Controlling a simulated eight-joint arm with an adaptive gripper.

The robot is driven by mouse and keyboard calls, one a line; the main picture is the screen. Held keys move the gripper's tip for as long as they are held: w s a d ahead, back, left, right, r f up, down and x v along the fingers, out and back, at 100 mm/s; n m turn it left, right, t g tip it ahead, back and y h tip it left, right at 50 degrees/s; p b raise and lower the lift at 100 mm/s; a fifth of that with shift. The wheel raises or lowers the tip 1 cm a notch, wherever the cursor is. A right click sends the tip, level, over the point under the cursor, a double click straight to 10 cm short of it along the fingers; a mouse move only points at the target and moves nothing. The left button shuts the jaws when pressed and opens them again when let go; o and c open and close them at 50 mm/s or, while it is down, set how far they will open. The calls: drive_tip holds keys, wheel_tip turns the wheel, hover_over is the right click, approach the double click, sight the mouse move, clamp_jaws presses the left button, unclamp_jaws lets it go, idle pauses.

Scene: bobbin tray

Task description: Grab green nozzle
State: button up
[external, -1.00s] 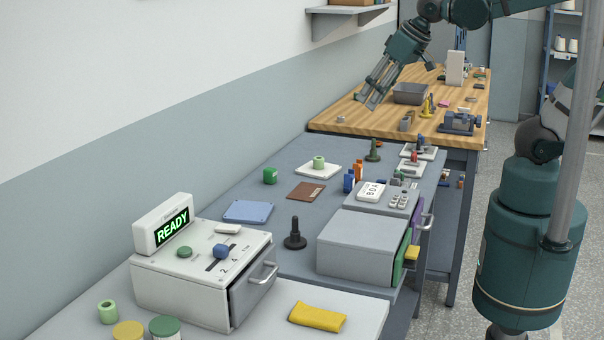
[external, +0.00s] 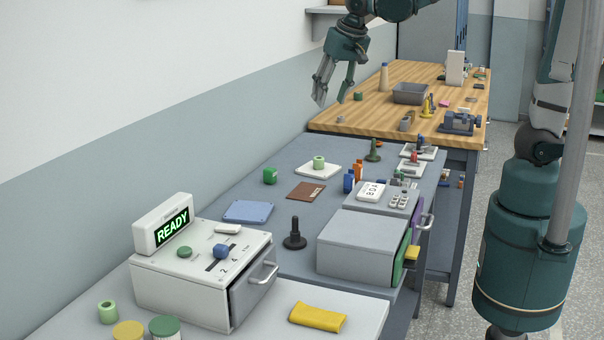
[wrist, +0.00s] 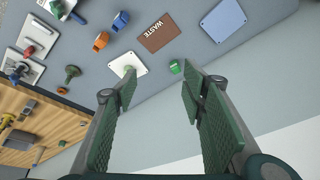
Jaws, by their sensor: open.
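A dark green cone-shaped piece on a round base, which looks like the green nozzle (external: 373,151), stands upright on the grey bench near its far end. It also shows at the left of the wrist view (wrist: 72,74). My gripper (external: 332,97) is open and empty, raised in the air near the wall, left of the wooden bench and beyond the nozzle. In the wrist view its two fingers (wrist: 160,86) are spread apart, with bare grey bench and a green block (wrist: 175,67) beyond them. The nozzle lies outside the fingers, to their left.
A white plate (external: 309,173) with a light green bobbin, a green block (external: 270,176) and blue and orange pieces (external: 358,170) stand near the nozzle. A white plate with parts (external: 430,153) is right of it. The wooden bench (external: 370,122) adjoins behind.

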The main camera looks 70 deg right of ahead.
drive_tip(key=w+d+f+m+g+h, duration=0.1)
drive_tip(key=w+f+m, duration=0.2)
drive_tip(key=w+f, duration=0.3)
drive_tip(key=w+d+f+m+g, duration=0.1)
drive_tip(key=w+d+f+m, duration=0.15)
drive_tip(key=w, duration=0.55)
drive_tip(key=m+g+h, duration=0.2)
drive_tip(key=m, duration=0.4)
hover_over(269, 169)
drive_tip(key=a, duration=0.2)
wheel_tip(269, 169, down, 14)
drive_tip(key=shift+w+a+f+b, duration=0.1)
drive_tip(key=shift+a+f+b, duration=0.1)
drive_tip(key=shift+b, duration=0.25)
drive_tip(key=shift+d+f, duration=0.1)
drive_tip(key=shift+x, duration=1.2)
drive_tip(key=shift+f, duration=0.1)
drive_tip(key=shift+x, duration=2.5)
drive_tip(key=shift+c, duration=0.5)
